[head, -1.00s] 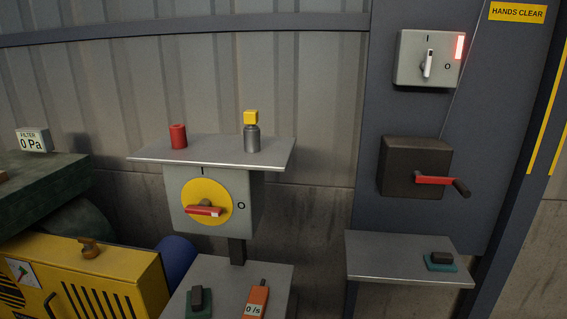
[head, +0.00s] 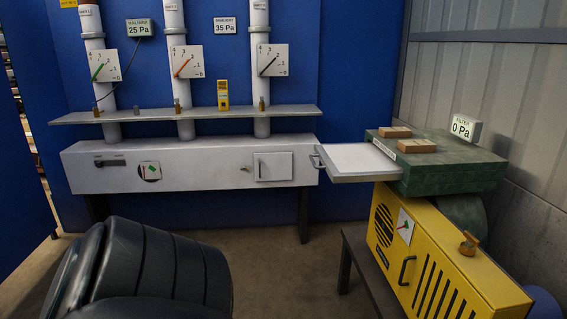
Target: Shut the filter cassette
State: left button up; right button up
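The filter cassette (head: 356,160) looks like a flat white-topped drawer with a handle (head: 319,159) at its left end. It sticks out to the left from the green housing (head: 455,163), so it stands open. How much of it is inside the housing is hidden. A sign (head: 464,127) reading "FILTER 0 Pa" stands at the back of the housing. Neither gripper shows in the head view. A dark ribbed shape at the lower left seems to be part of my own arm, well apart from the cassette.
Two wooden-looking blocks (head: 416,146) lie on the housing. A yellow machine (head: 440,270) stands below it. A long grey duct (head: 210,172) with a shelf (head: 225,113), white pipes and gauges runs along the blue wall. Open floor (head: 270,275) lies in front.

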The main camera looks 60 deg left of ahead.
aim_at(363, 162)
jog(key=u, duration=1.5)
jog(key=i+u, duration=0.15)
jog(key=u, duration=0.15)
